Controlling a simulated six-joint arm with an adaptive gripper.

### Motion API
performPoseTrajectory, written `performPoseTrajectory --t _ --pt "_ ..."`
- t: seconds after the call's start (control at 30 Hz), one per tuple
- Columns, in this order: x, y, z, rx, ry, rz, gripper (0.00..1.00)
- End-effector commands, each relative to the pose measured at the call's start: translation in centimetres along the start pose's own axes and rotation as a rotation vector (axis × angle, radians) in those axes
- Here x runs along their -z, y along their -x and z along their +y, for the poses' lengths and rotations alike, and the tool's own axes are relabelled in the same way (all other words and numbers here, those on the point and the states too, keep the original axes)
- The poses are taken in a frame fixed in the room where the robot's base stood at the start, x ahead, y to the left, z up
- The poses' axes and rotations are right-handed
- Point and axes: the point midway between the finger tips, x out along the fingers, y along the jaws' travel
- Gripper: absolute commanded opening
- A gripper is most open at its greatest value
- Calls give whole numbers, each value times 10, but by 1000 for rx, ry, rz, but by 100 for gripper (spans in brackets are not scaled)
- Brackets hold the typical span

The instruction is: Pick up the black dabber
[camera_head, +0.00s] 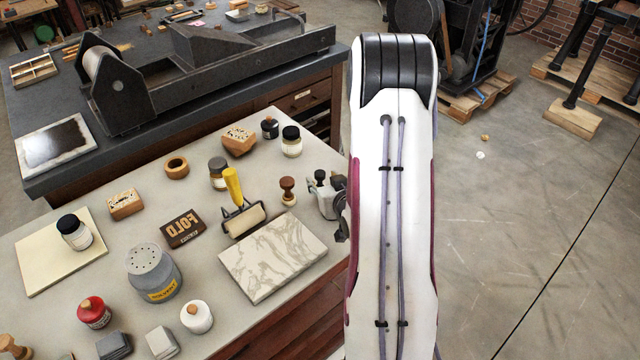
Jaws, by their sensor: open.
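A small black rounded piece with a narrow knob on top (270,128) looks like the black dabber. It stands upright at the far right of the pale tabletop (216,158), just left of a cream jar with a black lid. My gripper (324,188) shows only partly at the table's right edge, beside my white arm, which hides much of it. It is open and apart from the dabber, which lies up and to the left of it. I see nothing between its fingers.
A wooden stamp (238,141) stands left of the dabber. A red jar (94,312) and a solvent can (154,272) stand nearer the front.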

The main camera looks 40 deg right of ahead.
Motion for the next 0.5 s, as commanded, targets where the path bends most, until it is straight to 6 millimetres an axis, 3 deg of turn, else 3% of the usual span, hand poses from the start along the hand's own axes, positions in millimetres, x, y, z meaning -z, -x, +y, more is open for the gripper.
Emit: performPoseTrajectory --t 0.3,0.5 --pt "2 -31 1 1 1 -1 41" --pt "2 -41 1 0 1 0 41"
